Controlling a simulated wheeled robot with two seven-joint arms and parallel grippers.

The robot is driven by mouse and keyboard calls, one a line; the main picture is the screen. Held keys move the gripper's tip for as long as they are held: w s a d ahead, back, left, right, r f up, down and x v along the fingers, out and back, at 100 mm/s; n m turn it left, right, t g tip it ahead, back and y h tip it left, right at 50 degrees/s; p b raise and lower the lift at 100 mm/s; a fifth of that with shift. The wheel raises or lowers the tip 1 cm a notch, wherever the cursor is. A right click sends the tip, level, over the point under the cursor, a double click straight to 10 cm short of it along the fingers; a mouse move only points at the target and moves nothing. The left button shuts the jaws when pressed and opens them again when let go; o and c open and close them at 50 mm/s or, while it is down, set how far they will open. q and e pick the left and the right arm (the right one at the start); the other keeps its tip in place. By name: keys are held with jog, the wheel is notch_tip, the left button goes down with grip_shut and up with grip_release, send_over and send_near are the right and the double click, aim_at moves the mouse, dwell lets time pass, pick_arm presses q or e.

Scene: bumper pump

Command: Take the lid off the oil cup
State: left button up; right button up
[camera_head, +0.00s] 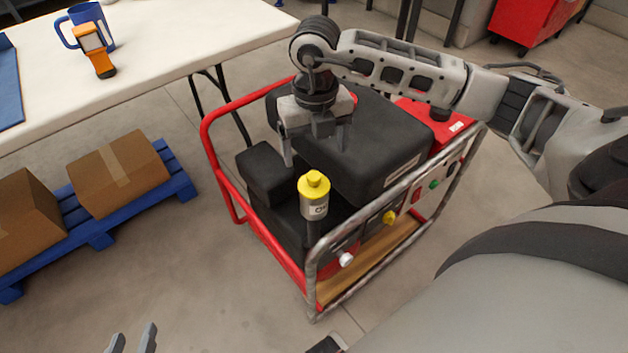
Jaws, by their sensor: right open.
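The oil cup (315,210) stands upright on the near side of the red-framed machine, a pale cylinder with a dark-lettered label. Its yellow lid (314,184) with a small knob sits on top. My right gripper (313,156) points down just above and behind the lid in the picture. Its fingers are spread and nothing is between them; I see no contact with the lid. My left gripper (132,342) shows only as two fingertips at the bottom left edge. They are apart, with nothing visible between them, far from the cup.
The machine's tubular frame (212,165) surrounds the cup, with a black tank (365,140) behind it. A white table (150,60) holds a blue mug (97,22) and an orange-black handheld device (95,48). Cardboard boxes (118,172) sit on a blue pallet (172,190). The front-left floor is clear.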

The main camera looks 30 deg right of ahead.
aim_at(314, 175)
notch_tip(314, 175, down, 8)
jog(key=shift+a+f+b, duration=0.15)
jog(key=shift+f+b, duration=0.1)
jog(key=shift+b, duration=0.2)
jog(key=c, duration=1)
